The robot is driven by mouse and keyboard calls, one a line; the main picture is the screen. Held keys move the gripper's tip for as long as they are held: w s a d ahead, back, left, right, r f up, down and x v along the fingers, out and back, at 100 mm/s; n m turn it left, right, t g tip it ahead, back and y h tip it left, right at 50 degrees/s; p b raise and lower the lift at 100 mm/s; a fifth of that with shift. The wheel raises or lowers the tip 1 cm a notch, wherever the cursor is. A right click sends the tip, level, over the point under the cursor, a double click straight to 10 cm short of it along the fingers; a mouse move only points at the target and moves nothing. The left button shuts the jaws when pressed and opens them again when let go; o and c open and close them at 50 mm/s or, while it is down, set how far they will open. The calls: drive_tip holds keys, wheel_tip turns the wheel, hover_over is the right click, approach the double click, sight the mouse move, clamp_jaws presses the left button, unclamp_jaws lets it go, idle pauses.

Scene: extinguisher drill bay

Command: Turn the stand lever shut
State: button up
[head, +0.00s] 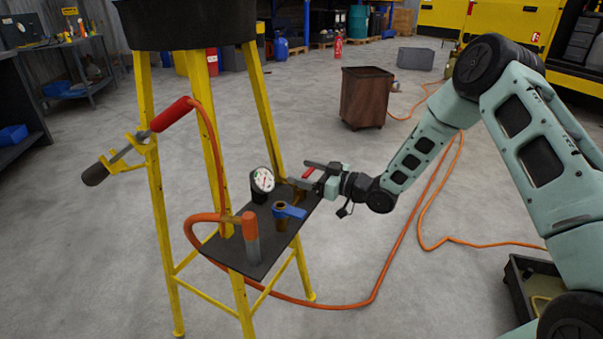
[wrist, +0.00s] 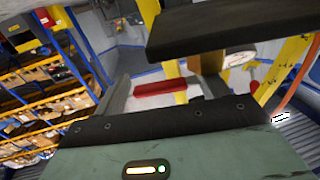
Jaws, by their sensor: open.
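The yellow stand (head: 158,220) has a dark shelf (head: 235,250). On the shelf are a round gauge (head: 262,180) and a blue lever (head: 291,211) on a brass-coloured valve body. A short red bar (head: 308,172) shows at my gripper (head: 307,174), beside the shelf's right far edge. In the wrist view the red bar (wrist: 160,86) lies across the gap between my open fingers (wrist: 162,90). I cannot tell whether it touches them, or whether it is a lever of the stand. The blue lever is nearer the head camera than my gripper, apart from it.
An orange hose (head: 375,290) loops from the shelf across the floor. A red-gripped nozzle (head: 170,115) rests in the stand's left bracket. A rusty bin (head: 366,97) stands behind my arm. A dark slab (wrist: 215,30), likely the shelf, is close in the wrist view.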

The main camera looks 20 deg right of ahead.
drive_tip(key=shift+w+a, duration=0.5)
drive_tip(key=shift+a, duration=0.05)
drive_tip(key=c, duration=1.4)
